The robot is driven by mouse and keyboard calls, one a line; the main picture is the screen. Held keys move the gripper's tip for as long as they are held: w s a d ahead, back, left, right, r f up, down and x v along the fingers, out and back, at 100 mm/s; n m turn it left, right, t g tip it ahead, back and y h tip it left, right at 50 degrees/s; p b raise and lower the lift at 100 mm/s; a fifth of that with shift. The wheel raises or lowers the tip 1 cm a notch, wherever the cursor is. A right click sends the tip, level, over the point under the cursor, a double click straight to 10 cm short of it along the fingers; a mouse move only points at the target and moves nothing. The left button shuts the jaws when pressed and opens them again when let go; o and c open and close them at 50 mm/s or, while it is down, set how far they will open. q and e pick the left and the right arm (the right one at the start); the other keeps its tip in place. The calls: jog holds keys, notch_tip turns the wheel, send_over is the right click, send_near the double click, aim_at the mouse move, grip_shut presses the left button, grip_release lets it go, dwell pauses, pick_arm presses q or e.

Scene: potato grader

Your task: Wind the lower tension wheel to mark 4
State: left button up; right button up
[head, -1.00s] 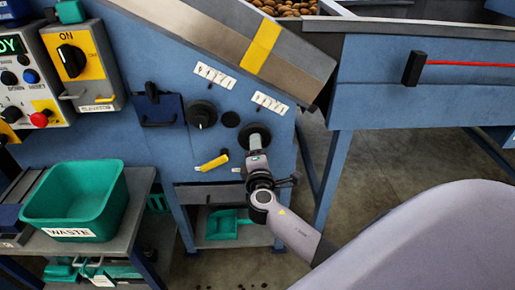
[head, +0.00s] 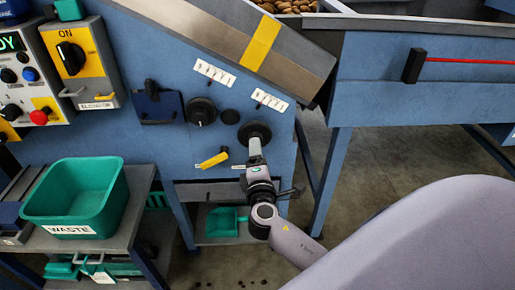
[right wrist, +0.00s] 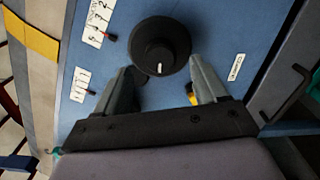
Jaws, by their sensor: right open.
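The lower tension wheel is a round black knob (head: 255,130) on the blue panel, right of and below a similar black wheel (head: 201,111). In the right wrist view the lower wheel (right wrist: 161,42) is ahead, its white index line on the side towards the gripper. My right gripper (head: 254,147) is open in front of it. In the wrist view its fingers (right wrist: 163,72) stand apart, tips near the wheel's near edge; contact cannot be told. My left gripper is out of view.
A yellow-handled lever (head: 214,160) sticks out left of the gripper. A green waste bin (head: 75,198) stands on a shelf at the left. A control panel (head: 30,68) is at the far left. A sloping chute (head: 215,32) runs above the wheels.

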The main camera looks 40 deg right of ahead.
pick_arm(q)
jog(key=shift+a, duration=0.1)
pick_arm(e)
jog(key=shift+v, duration=1.45)
jog(key=s+a+f+m+g+y, duration=0.3)
jog(key=s+a+f+m+y, duration=0.25)
jog(key=s+f, duration=0.45)
jog(key=s+a+f+m+g+y, duration=0.2)
jog(key=s+a+f+m+y, duration=0.1)
jog(key=s+a+m+y, duration=0.5)
pick_arm(q)
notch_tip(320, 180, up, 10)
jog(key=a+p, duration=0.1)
jog(key=p, duration=1.2)
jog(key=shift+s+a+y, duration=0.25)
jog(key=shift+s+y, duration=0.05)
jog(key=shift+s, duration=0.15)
pick_arm(e)
notch_tip(320, 180, up, 10)
jog(key=s+d+n+h, duration=0.1)
jog(key=d+n+h, duration=0.1)
jog(key=d, duration=0.1)
jog(key=shift+s, duration=0.2)
jog(key=shift+f, duration=0.1)
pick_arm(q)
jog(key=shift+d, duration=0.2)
